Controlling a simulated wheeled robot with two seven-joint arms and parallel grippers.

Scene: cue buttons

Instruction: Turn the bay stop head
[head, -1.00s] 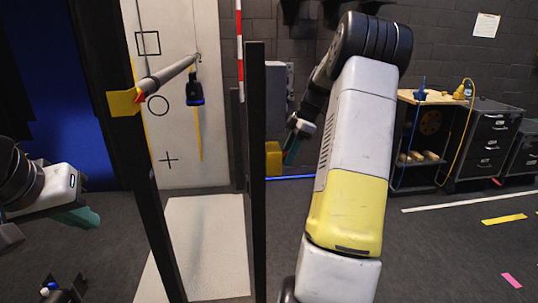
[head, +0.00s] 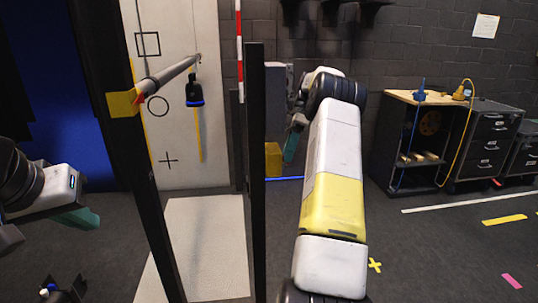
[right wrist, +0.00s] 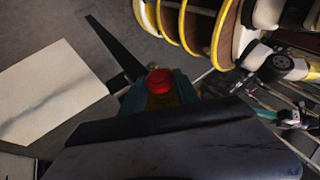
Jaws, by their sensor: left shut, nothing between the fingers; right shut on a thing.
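The stop head is a red round knob (right wrist: 159,80) in the right wrist view, sitting between the teal fingertips of my right gripper (right wrist: 160,92). My right gripper is shut on it. In the head view my right gripper (head: 290,149) is beside a yellow box (head: 273,160) at the dark post; the red head itself does not show there. Whether the head has turned I cannot tell. My left gripper (head: 77,218) is at the left, shut and empty, away from the box.
A dark post (head: 256,180) stands left of the yellow box. A barrier arm (head: 167,75) slopes up from a leaning black post (head: 150,190). A workbench (head: 425,140) and drawer cabinets (head: 490,140) stand at the right. The floor in front of them is clear.

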